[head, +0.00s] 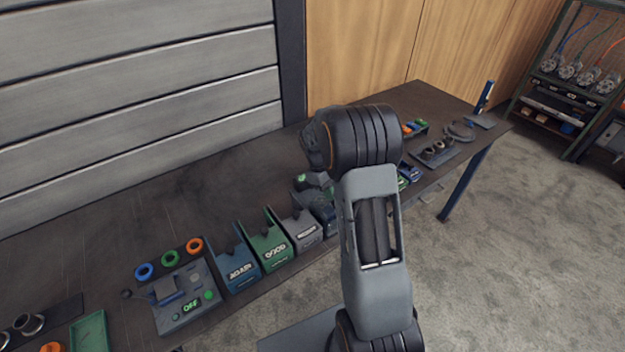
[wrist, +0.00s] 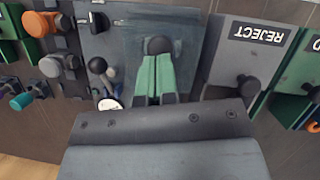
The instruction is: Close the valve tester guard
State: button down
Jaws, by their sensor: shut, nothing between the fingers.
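The valve tester (wrist: 96,42) is a grey unit in the wrist view, with a black ball-ended lever (wrist: 97,66) and a round white dial (wrist: 110,103). A see-through bluish panel, seemingly its guard (wrist: 190,40), lies right of the lever; I cannot tell how far it is open. My gripper (wrist: 157,56) is shut and empty, its green fingers together over this panel. A dark round knob (wrist: 158,44) shows right at the fingertips; contact cannot be told. In the head view my arm hides most of the tester and the gripper.
A grey REJECT bin (wrist: 240,62) stands just right of the panel in the wrist view. In the head view, green GOOD (head: 268,250) and blue AGAIN (head: 236,270) bins stand left of it, then a grey box reading OFF (head: 208,309). Orange-capped parts (wrist: 38,24) lie left of the tester.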

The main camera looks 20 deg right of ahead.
jog(key=shift+s, duration=0.15)
jog(key=shift+a, duration=0.25)
jog(key=shift+w+a, duration=0.2)
jog(key=shift+w, duration=0.5)
jog(key=w+a+r, duration=0.3)
jog(key=w+r, duration=0.3)
jog(key=r, duration=0.3)
jog(key=s+a+r+m+t, duration=0.1)
jog(key=s+a+r+t, duration=0.1)
jog(key=s, duration=0.5)
jog(key=s+a+r+m+t+y, duration=0.1)
jog(key=s+a+r+m+t, duration=0.1)
jog(key=s, duration=0.5)
jog(key=s+a+r+m+t, duration=0.2)
jog(key=s+a+t, duration=0.2)
jog(key=s, duration=0.3)
jog(key=shift+s+r+t+y+b, duration=0.15)
jog(key=shift+s+t+y+b, duration=0.15)
jog(key=shift+y+b, duration=0.1)
